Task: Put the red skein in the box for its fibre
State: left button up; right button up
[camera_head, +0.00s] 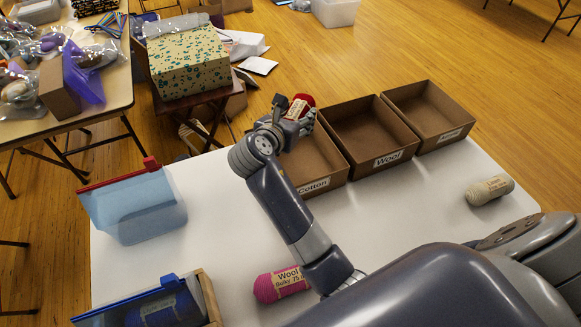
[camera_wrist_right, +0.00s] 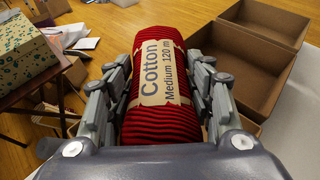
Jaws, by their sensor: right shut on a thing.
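The red skein (camera_head: 302,101) has a tan band that reads "Cotton Medium" with a length in the right wrist view (camera_wrist_right: 160,60). My right gripper (camera_head: 293,122) is shut on it, fingers on both sides. It is held up at the far end of the open brown box labelled Cotton (camera_head: 320,157), seemingly above it. My arm and gripper hide part of that box. The box labelled Wool (camera_head: 388,160) stands to its right. A third open box (camera_head: 450,134) is beyond that, its label too small to read. My left gripper is not in view.
A pink wool skein (camera_head: 264,289) and a beige skein (camera_head: 478,194) lie on the white table (camera_head: 400,205). Red-topped (camera_head: 125,205) and blue-topped pouches (camera_head: 140,311) are at the left. A patterned box (camera_head: 188,65) stands on a stool beyond the table.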

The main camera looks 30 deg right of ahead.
aim_at(300, 115)
jog(key=x, duration=0.2)
jog(key=f+x, duration=0.1)
jog(key=x, duration=0.1)
jog(key=shift+w+a, duration=0.1)
notch_tip(300, 115, down, 10)
jog(key=shift+b, duration=0.85)
jog(key=shift+w+f, duration=0.1)
jog(key=shift+f, duration=0.15)
jog(key=shift+f, duration=0.4)
jog(key=o, duration=1.1)
jog(key=shift+c, duration=0.2)
